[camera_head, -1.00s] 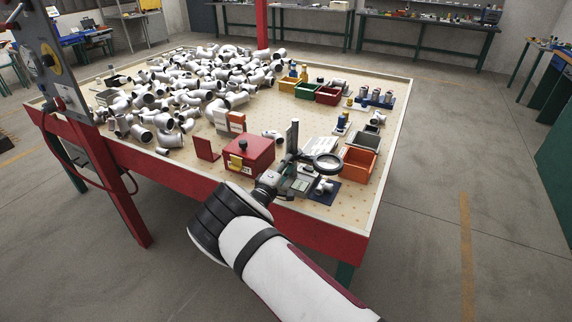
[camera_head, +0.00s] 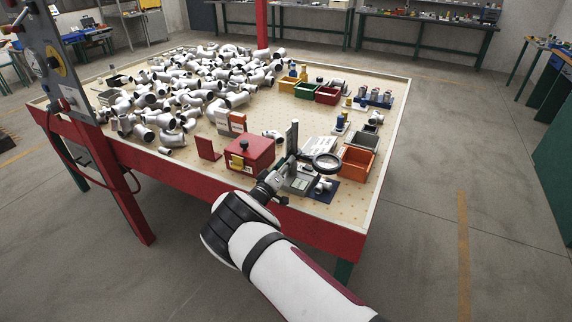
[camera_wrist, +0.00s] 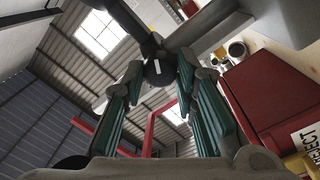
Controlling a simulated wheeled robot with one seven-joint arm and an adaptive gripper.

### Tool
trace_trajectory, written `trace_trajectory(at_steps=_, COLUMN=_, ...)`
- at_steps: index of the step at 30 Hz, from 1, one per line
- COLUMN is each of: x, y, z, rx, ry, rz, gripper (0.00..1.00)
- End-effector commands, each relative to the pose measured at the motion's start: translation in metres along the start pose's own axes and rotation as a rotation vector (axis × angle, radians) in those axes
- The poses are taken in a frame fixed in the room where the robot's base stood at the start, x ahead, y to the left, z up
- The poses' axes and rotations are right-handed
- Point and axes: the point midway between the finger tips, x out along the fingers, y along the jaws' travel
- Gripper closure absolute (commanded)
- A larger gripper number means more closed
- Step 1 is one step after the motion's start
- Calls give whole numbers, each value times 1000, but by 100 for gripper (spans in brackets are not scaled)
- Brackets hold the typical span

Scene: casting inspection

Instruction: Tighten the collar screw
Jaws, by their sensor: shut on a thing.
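A round black knob (camera_wrist: 158,70) with a white mark, which looks like the collar screw, shows in the wrist view where dark and grey bars meet. My gripper (camera_wrist: 157,85) has its green-padded fingers closed on both sides of this knob. In the head view my gripper (camera_head: 270,181) reaches the stand near the table's front edge. The stand has an upright dark post (camera_head: 292,138) and a grey base (camera_head: 299,184). The knob is too small and covered to make out in the head view.
A red box (camera_head: 247,153) with a black knob stands left of my gripper; its REJECT label shows in the wrist view. A ring magnifier (camera_head: 326,163) and an orange bin (camera_head: 358,161) stand to the right. White pipe castings (camera_head: 185,90) crowd the table's back left.

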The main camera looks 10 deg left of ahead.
Motion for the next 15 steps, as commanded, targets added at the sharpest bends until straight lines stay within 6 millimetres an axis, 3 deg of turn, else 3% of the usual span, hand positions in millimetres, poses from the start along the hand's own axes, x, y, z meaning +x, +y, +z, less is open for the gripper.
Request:
trace_trajectory(at_steps=12, x=0, y=-1, z=3, rx=6, ry=-4, rz=-2, gripper=100)
trace_trajectory(at_steps=13, x=0, y=-1, z=3, rx=6, ry=-4, rz=-2, gripper=71)
trace_trajectory(at_steps=15, x=0, y=-1, z=2, rx=6, ry=-4, rz=-2, gripper=55)
